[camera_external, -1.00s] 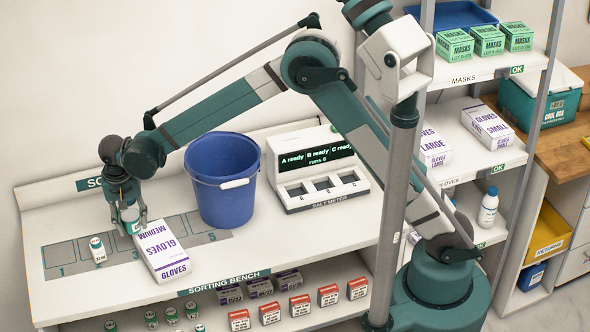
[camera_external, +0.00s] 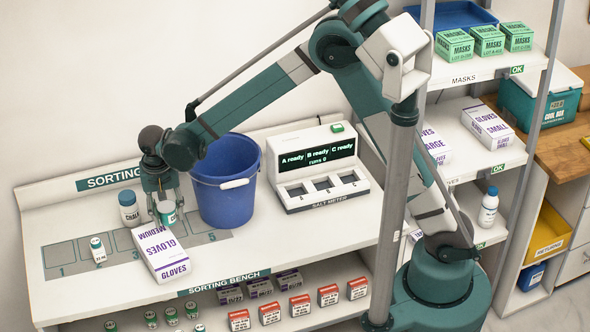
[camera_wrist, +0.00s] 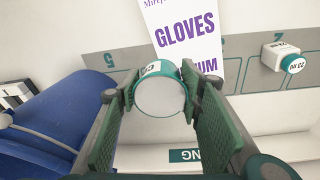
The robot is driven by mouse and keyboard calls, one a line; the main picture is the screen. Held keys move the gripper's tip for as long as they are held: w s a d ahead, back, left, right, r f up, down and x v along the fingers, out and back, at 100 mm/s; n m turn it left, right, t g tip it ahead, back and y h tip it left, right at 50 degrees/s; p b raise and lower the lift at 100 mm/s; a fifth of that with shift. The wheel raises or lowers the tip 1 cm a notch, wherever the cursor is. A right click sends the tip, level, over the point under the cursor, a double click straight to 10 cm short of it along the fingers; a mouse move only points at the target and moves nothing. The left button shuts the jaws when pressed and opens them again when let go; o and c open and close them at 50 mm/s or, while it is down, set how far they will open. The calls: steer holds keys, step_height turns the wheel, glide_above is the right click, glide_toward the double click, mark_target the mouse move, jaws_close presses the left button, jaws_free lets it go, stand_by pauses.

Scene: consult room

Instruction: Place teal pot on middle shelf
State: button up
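The teal pot (camera_external: 167,213), with a teal band, white label and pale round top, sits between the fingers of my gripper (camera_external: 166,212) over the bench mat, behind the medium gloves box. In the wrist view the pot (camera_wrist: 160,97) fills the gap between the two green finger pads (camera_wrist: 158,88), which appear to touch its sides. I cannot tell exactly how high it is. The shelf rack stands at the right; its gloves shelf (camera_external: 455,128), between the masks shelf and a lower shelf, holds large and small gloves boxes. My arm hides part of the rack.
The blue bucket (camera_external: 228,185) stands just right of my gripper, with the salt meter (camera_external: 318,190) beyond. A blue-capped bottle (camera_external: 129,211) is close on the left. The gloves box (camera_external: 160,254) and a small bottle (camera_external: 97,250) are in front. Bare bench lies right of the mat.

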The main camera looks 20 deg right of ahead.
steer(key=d, duration=0.8)
glide_above(199, 241)
steer(key=shift+s+a+f, duration=0.1)
steer(key=shift+f, duration=1.1)
steer(key=shift+s+a+f, duration=0.1)
steer(key=shift+a+f, duration=0.05)
steer(key=shift+f, duration=1.05)
steer(key=shift+s+a+f, duration=0.1)
steer(key=shift+f, duration=1.1)
steer(key=shift+f, duration=1.9)
steer(key=shift+d+f, duration=0.2)
steer(key=shift+f, duration=0.05)
steer(key=shift+f, duration=0.2)
